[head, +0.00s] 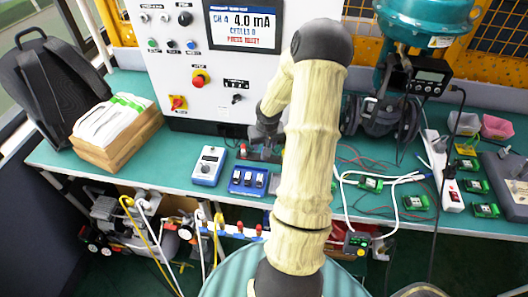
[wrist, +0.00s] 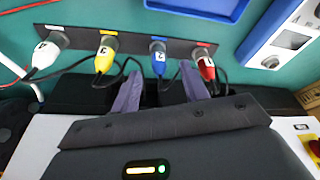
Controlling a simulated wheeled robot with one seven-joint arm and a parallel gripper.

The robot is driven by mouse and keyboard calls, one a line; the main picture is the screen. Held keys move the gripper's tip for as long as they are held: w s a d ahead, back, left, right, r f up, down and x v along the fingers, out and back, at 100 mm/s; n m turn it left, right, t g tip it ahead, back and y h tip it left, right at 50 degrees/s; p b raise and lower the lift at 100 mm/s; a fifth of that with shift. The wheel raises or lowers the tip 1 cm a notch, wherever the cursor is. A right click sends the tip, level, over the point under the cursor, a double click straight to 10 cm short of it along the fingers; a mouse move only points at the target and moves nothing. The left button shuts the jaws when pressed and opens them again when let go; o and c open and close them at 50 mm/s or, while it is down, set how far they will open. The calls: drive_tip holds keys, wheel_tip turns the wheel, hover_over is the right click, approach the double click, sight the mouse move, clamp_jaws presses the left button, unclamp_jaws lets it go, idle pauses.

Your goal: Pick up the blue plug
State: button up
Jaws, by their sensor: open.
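The blue plug (wrist: 158,57), marked 2, stands in a dark strip (wrist: 128,43) in the wrist view. A red plug (wrist: 205,66) is to its right; a yellow plug (wrist: 104,58) and a white plug (wrist: 46,56) are to its left. My gripper (wrist: 161,80) is open and empty. Its two purple-grey fingers point at the strip, one on each side of the blue plug in the picture; contact cannot be told. In the head view my gripper (head: 264,140) is low over the bench in front of the control panel, and the blue plug cannot be made out.
A white control panel (head: 182,66) stands close behind my gripper. A light blue meter (head: 208,165) and a blue switch box (head: 247,181) lie on the green bench in front. Black cables trail from the plugs. Loose wires and small green modules (head: 415,202) lie to the right.

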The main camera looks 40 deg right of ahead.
drive_tip(key=x, duration=0.4)
drive_tip(key=shift+d+f, duration=0.1)
drive_tip(key=shift+f, duration=0.1)
clamp_jaws()
drive_tip(key=shift+r, duration=0.1)
idle(0.3)
drive_tip(key=shift+d+r, duration=0.1)
drive_tip(key=shift+r, duration=0.25)
wheel_tip(320, 180, up, 9)
drive_tip(key=shift+r+p, duration=0.1)
drive_tip(key=shift+p, duration=0.8)
